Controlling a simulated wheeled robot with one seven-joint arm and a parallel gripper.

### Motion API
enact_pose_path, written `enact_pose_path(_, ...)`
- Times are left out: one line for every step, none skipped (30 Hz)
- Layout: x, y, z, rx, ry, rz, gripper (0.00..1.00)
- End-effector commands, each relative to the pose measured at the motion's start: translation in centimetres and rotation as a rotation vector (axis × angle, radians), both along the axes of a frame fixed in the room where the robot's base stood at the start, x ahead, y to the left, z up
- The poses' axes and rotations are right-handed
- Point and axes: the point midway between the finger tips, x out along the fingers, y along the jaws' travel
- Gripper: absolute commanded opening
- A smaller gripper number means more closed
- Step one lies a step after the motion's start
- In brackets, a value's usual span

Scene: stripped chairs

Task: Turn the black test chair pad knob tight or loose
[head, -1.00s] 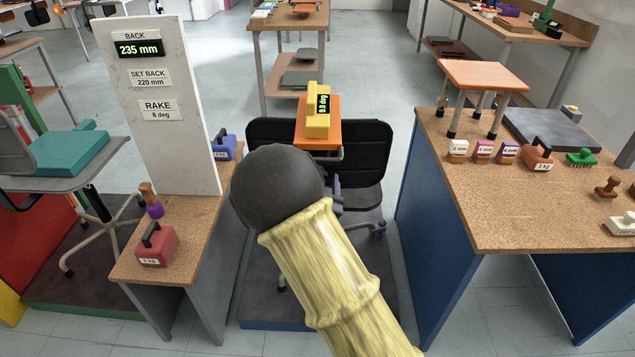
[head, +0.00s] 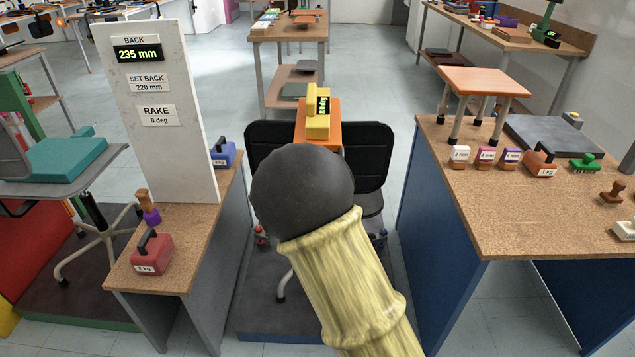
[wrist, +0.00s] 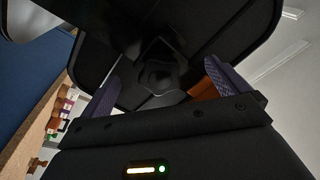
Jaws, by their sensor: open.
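The black test chair (head: 369,150) stands ahead with dark back pads and an orange block with a yellow gauge (head: 317,112) on top. In the wrist view the underside or back of a black pad (wrist: 215,35) fills the upper part. A dark lobed knob (wrist: 157,77) shows between the fingers of my gripper (wrist: 162,72). The fingers are apart, one on each side of the knob, with no clear contact. In the head view my arm hides the gripper, the knob and the chair's middle. The white board (head: 160,130) reads BACK 235 mm, SET BACK 220 mm, RAKE 8 deg.
A cork-topped bench (head: 190,235) with a red weight (head: 153,255) stands left of the chair. A larger workbench (head: 500,215) with several small blocks and an orange-topped stool (head: 484,82) stands right. Floor shows between the chair and the right bench.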

Motion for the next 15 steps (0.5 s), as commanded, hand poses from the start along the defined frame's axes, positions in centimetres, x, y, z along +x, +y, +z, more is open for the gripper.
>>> enact_pose_path(-0.3,0.0,-0.2,0.001,-0.001,0.001,1.0)
enact_pose_path(-0.5,0.0,-0.2,0.001,0.0,0.0,1.0)
enact_pose_path(-0.8,0.1,-0.3,0.001,0.0,0.0,1.0)
enact_pose_path(-1.0,0.1,-0.3,0.001,0.0,0.0,1.0)
enact_pose_path(-1.2,0.1,-0.3,0.001,0.0,0.0,1.0)
enact_pose_path(-1.4,0.1,-0.3,0.002,-0.001,0.0,1.0)
enact_pose_path(-1.6,0.1,-0.4,0.002,-0.001,0.001,1.0)
enact_pose_path(-1.8,0.1,-0.4,0.002,-0.001,0.001,1.0)
enact_pose_path(-2.1,0.1,-0.5,0.001,0.001,0.001,1.0)
enact_pose_path(-2.3,0.1,-0.5,0.001,0.0,0.002,1.0)
enact_pose_path(-2.4,0.1,-0.5,0.001,0.0,0.002,1.0)
enact_pose_path(-2.7,0.1,-0.5,0.001,0.0,0.002,1.0)
enact_pose_path(-2.9,0.2,-0.6,0.001,0.0,0.002,1.0)
enact_pose_path(-3.1,0.2,-0.6,0.001,0.0,0.002,1.0)
enact_pose_path(-3.3,0.2,-0.6,0.001,-0.001,0.001,1.0)
